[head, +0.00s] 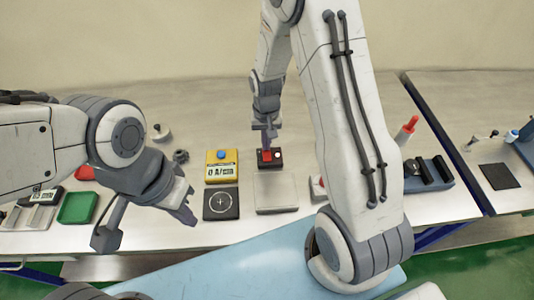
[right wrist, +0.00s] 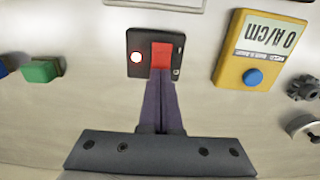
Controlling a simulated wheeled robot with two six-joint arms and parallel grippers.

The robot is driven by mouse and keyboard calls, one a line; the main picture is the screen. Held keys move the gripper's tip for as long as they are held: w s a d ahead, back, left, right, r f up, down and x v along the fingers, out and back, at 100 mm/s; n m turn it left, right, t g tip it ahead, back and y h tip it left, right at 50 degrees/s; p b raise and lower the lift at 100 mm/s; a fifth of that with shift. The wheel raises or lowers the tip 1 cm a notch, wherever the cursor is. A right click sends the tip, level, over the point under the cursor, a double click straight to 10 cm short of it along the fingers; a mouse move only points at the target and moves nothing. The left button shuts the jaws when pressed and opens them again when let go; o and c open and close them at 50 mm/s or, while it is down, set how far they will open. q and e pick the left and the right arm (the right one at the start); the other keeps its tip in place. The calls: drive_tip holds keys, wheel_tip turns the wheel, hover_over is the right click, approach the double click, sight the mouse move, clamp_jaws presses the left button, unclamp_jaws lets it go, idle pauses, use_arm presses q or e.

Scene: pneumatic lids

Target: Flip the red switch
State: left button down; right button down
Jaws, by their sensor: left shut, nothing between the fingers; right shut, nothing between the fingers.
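The red switch (head: 267,155) sits on a small black box (head: 281,162) on the metal table, just behind a grey plate. In the right wrist view the red switch (right wrist: 161,55) is on the black box (right wrist: 140,42), beside a white round lamp (right wrist: 136,58). My right gripper (head: 271,143) points down at the switch, shut and empty. In the right wrist view its closed fingertips (right wrist: 160,80) meet the near edge of the red switch; I cannot tell whether they touch.
A yellow meter (head: 222,170) with a blue button and a black pad (head: 221,203) stand left of the grey plate (head: 275,191). A red-tipped lever (head: 409,128) stands right of my right arm. Bare table lies behind the switch.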

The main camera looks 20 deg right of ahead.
drive_tip(key=shift+f+b, duration=0.3)
drive_tip(key=shift+f, duration=0.2)
drive_tip(key=shift+r, duration=0.1)
wheel_tip(320, 180, up, 7)
drive_tip(key=p, duration=0.6)
idle(0.3)
idle(0.3)
drive_tip(key=shift+a, duration=0.15)
drive_tip(key=s+a+r+n+b, duration=0.4)
drive_tip(key=s+a+r, duration=0.3)
drive_tip(key=a, duration=0.3)
drive_tip(key=s+a+r+n+b, duration=0.1)
drive_tip(key=s+a+r+n, duration=0.1)
drive_tip(key=s, duration=0.6)
drive_tip(key=s+a+r+n+y+b, duration=0.1)
drive_tip(key=s+n, duration=0.3)
drive_tip(key=s, duration=0.4)
drive_tip(key=shift+s+a+r+b, duration=0.35)
drive_tip(key=shift+r, duration=0.1)
